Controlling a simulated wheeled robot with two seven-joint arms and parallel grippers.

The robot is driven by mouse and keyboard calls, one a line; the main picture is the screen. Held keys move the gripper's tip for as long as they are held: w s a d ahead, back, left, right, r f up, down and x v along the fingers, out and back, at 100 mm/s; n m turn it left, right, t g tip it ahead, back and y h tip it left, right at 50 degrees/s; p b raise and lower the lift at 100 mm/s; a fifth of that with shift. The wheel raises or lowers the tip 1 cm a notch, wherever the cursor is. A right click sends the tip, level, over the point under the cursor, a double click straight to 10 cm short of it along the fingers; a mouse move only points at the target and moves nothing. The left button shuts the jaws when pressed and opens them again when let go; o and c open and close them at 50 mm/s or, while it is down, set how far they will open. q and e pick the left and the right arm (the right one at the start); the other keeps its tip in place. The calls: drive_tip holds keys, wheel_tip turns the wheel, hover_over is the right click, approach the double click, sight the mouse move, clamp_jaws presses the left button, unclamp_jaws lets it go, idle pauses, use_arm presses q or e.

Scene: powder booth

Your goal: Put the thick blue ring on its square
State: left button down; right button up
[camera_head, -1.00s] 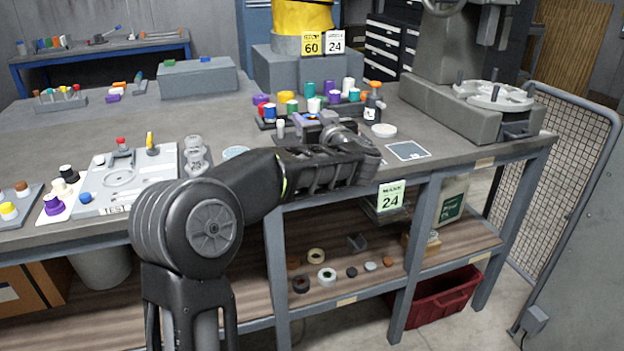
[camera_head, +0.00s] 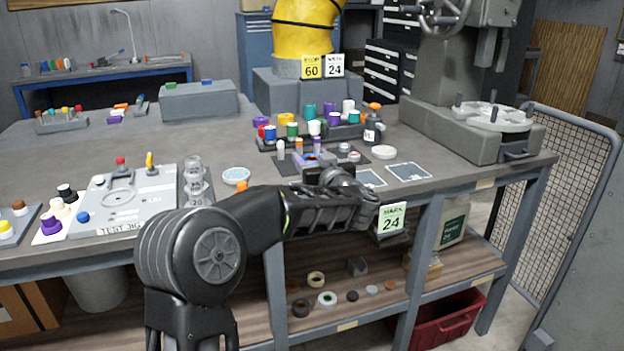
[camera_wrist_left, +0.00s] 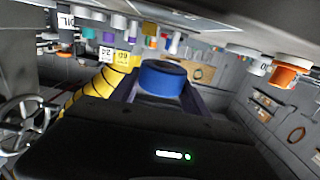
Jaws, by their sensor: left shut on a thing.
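The thick blue ring (camera_wrist_left: 162,78) shows in the left wrist view, between the fingers of my left gripper (camera_head: 318,163), which is shut on it. In the head view the gripper is above the bench near its front edge, and the ring cannot be made out clearly there. Two white-outlined squares lie on the bench to the right of the gripper: a nearer one (camera_head: 370,178), partly hidden by my arm, and a fully visible one (camera_head: 408,171). I cannot tell which is the ring's. My right gripper is not in view.
A rack of coloured caps (camera_head: 285,144) stands behind the gripper, with a dark bottle (camera_head: 373,126) and a white disc (camera_head: 384,152) at its right. A test jig (camera_head: 135,198) and stacked clear jars (camera_head: 195,185) are to the left. A grey machine (camera_head: 470,125) bounds the right.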

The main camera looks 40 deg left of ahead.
use_arm(q)
drive_tip(key=shift+f+b, duration=0.65)
drive_tip(key=shift+f, duration=1.8)
drive_tip(key=shift+f, duration=0.2)
drive_tip(key=c, duration=0.6)
unclamp_jaws()
drive_tip(key=shift+o, duration=0.2)
drive_tip(key=shift+r, duration=0.1)
drive_tip(key=shift+s+d, duration=0.1)
drive_tip(key=shift+d, duration=0.1)
drive_tip(key=v, duration=1.1)
drive_tip(key=shift+s+d+p, duration=0.2)
drive_tip(key=shift+d+p, duration=0.05)
drive_tip(key=shift+p, duration=0.1)
